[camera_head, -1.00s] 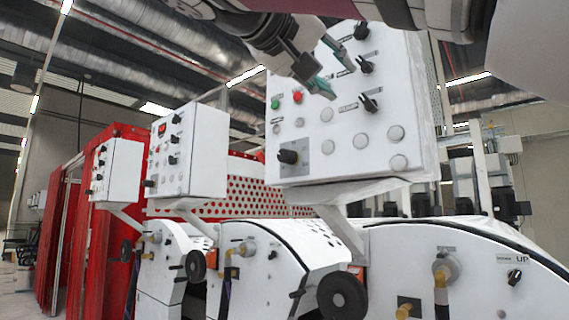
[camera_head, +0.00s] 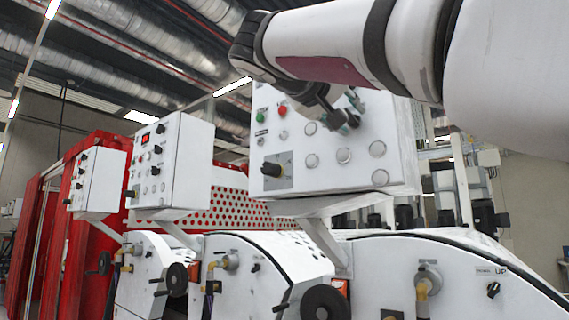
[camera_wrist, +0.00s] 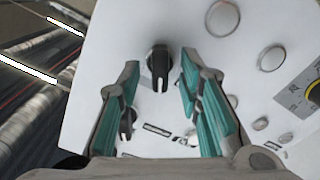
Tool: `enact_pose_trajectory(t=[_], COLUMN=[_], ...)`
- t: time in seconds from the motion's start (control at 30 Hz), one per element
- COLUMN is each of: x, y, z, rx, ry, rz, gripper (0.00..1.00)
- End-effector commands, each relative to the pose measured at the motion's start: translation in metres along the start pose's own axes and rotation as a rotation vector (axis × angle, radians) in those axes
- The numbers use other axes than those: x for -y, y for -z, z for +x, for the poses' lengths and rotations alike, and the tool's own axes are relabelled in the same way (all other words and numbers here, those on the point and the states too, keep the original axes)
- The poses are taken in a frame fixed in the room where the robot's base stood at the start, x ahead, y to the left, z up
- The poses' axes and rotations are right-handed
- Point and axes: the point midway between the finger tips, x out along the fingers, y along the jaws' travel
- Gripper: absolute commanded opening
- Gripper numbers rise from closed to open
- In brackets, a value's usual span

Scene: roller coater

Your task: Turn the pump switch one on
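The white control panel (camera_head: 400,165) faces me with black rotary switches, mostly hidden behind my arm in the head view. In the wrist view, one black switch (camera_wrist: 158,62) shows between the tips of my teal fingers, with a gap on each side. A second black switch (camera_wrist: 127,120) shows lower, partly behind the left finger. The labels are too small to read, so I cannot tell which is pump switch one. My gripper (camera_wrist: 160,68) is open and holds nothing; in the head view it is close to the panel face (camera_head: 348,112). I cannot tell whether it touches.
The panel also carries a green button (camera_head: 260,116), a red button (camera_head: 282,111), several round pale buttons and a larger black switch (camera_head: 273,170) on a grey plate. A second control box (camera_head: 180,165) stands to the left. Handwheels and white machine housings (camera_head: 385,265) lie below.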

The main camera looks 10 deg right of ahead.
Motion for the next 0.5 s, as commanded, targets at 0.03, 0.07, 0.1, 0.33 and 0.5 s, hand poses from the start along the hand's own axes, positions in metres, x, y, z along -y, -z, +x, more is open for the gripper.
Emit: enact_pose_trajectory(t=[0.03, 0.07, 0.1, 0.33, 0.5], x=[0.0001, 0.0001, 0.0001, 0.0001, 0.0003], y=[0.0000, 0.0000, 0.0000, 0.0000, -0.0002], z=[-0.0001, -0.0001, -0.0002, -0.0003, -0.0001], rx=[0.000, 0.000, 0.000, 0.000, 0.000], ry=[0.000, 0.000, 0.000, 0.000, 0.000], rz=[0.000, 0.000, 0.000, 0.000, 0.011], gripper=[0.33, 0.26, 0.17, 0.00, 0.00])
